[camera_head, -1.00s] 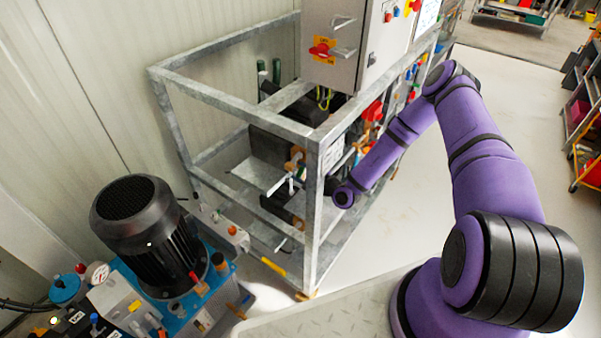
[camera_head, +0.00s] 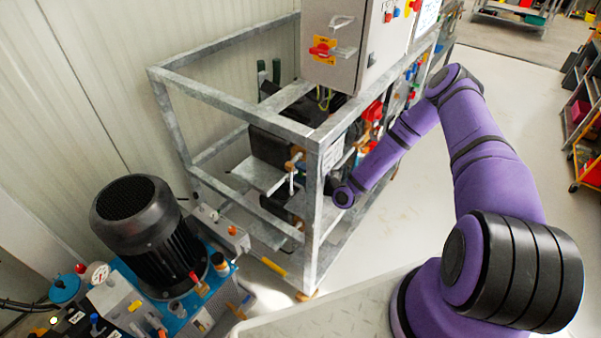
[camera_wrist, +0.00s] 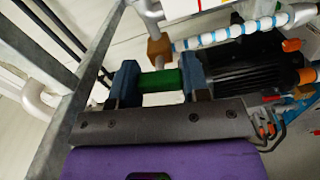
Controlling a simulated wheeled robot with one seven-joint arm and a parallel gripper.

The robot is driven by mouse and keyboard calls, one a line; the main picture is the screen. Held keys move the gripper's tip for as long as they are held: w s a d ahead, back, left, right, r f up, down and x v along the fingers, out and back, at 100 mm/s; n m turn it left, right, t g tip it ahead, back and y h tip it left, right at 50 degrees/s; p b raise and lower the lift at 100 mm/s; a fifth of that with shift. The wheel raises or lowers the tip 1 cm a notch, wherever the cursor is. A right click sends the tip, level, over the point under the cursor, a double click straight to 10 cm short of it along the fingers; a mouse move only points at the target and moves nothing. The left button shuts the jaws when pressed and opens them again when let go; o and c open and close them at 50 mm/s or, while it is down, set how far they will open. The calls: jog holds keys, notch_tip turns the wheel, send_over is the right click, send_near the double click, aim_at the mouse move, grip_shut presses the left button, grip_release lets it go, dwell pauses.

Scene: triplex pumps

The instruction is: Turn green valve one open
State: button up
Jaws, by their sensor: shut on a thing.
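The green valve handle (camera_wrist: 160,80) shows in the wrist view between the two blue-grey fingers of my gripper (camera_wrist: 158,82). My gripper is shut on the green handle, with a finger on each side of it. A pale stem and an orange-brown fitting (camera_wrist: 159,47) lie just beyond the handle. In the head view the valve and my fingers are hidden behind my wrist and the frame's corner post (camera_head: 314,200).
A galvanised steel frame (camera_head: 230,102) surrounds the pumps, and its post runs close along the left in the wrist view. A grey control cabinet (camera_head: 340,45) sits above. A black motor (camera_head: 145,235) stands at the lower left. Open floor (camera_head: 430,215) lies to the right.

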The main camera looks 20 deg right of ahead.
jog(key=shift+n, duration=0.8)
jog(key=shift+s, duration=0.1)
jog(key=shift+f, duration=0.1)
jog(key=o, duration=0.9)
jog(key=shift+d, duration=0.1)
jog(key=v, duration=1)
jog(key=shift+s+d, duration=0.15)
jog(key=shift+s, duration=0.15)
jog(key=shift+d, duration=0.1)
